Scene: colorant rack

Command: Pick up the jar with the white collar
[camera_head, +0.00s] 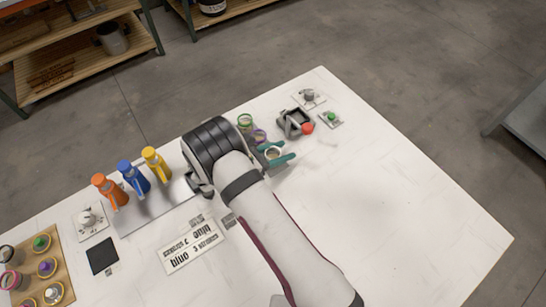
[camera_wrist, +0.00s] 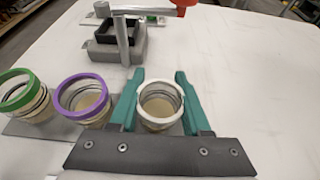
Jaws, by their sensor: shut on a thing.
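The jar with the white collar (camera_wrist: 160,113) is open-topped and clear, with pale contents. It sits upright between the teal fingers of my gripper (camera_wrist: 160,76), which is shut on it. In the head view the jar (camera_head: 272,153) shows just beyond my wrist, between the fingers. Its base is hidden, so I cannot tell whether it touches the surface below. The purple-collared jar (camera_wrist: 84,97) stands close to the left of my left finger, and the green-collared jar (camera_wrist: 18,92) stands farther left.
A grey device with a lever and red knob (camera_head: 296,122) stands on the white table (camera_head: 380,210) beyond the jars. Orange, blue (camera_head: 133,177) and yellow bottles stand on a tray to the left. A wooden board (camera_head: 28,265) holds several jars. The right side of the table is clear.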

